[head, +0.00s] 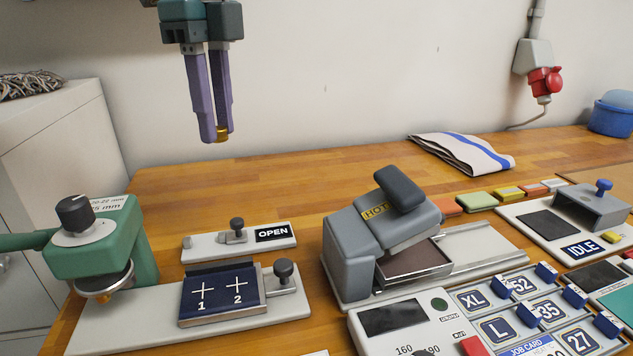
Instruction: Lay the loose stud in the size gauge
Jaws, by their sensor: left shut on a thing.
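My left gripper (218,135), with two long purple fingers, hangs point-down at the upper left, in front of the wall and above the bench. It is shut on a small gold stud (222,137) at its fingertips, which partly hide the stud. No part is labelled as the size gauge. A small pale plate (205,246) with a black knob, a short peg and an OPEN sign (272,233) lies on the bench below the gripper, clearly apart from it. I cannot tell whether this plate is the gauge. My right gripper is not in view.
A green press (131,249) with a black knob and mm markings stands at left, beside a blue block (220,295) marked 1 and 2. A grey HOT press (345,248) stands at centre. A folded cloth (462,153) lies behind. The back-left wooden bench (290,185) is clear.

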